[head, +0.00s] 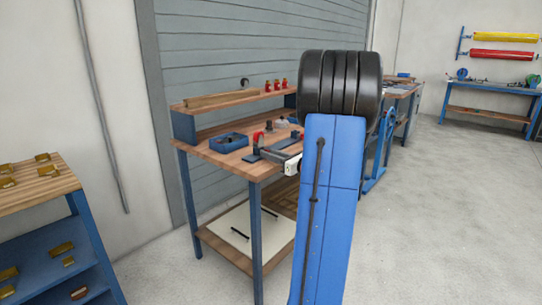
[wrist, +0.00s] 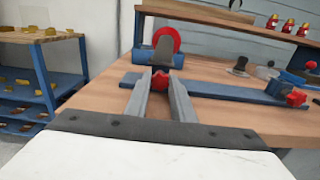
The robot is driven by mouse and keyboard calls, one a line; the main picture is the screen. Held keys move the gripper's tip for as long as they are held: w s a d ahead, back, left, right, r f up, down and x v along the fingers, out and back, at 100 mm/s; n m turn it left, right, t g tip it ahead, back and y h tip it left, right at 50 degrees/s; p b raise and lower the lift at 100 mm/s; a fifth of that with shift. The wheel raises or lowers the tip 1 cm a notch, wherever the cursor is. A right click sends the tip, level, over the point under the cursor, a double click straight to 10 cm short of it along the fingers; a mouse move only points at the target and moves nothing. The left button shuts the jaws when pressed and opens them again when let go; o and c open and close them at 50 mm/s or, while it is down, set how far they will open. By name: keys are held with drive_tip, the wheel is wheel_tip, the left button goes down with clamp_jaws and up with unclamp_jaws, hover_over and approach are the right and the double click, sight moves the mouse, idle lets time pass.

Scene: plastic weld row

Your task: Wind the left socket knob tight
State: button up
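The left socket knob, a small red knob (wrist: 160,80), sits at the left end of the blue fixture bar on the wooden bench. My gripper (wrist: 160,84) reaches over the bench edge. In the wrist view its two grey fingers lie close on either side of the knob, which fills the gap between their tips. The blue fixture bar (wrist: 220,90) runs right to a second red knob (wrist: 292,98). A blue block with a large red disc (wrist: 168,38) and a grey plate stands just behind the left knob. In the head view my arm hides part of the bench.
Several red bottles (wrist: 287,26) stand on the raised shelf behind. A blue shelf rack with yellowish parts (head: 40,190) stands at left. Open floor (head: 450,210) lies to the right.

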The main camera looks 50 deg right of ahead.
drive_tip(key=shift+m, duration=0.8)
clamp_jaws()
drive_tip(key=o, duration=1)
unclamp_jaws()
drive_tip(key=shift+c, duration=0.2)
drive_tip(key=s+d, duration=0.1)
drive_tip(key=s, duration=1.6)
drive_tip(key=shift+s+d, duration=0.15)
drive_tip(key=shift+d, duration=0.05)
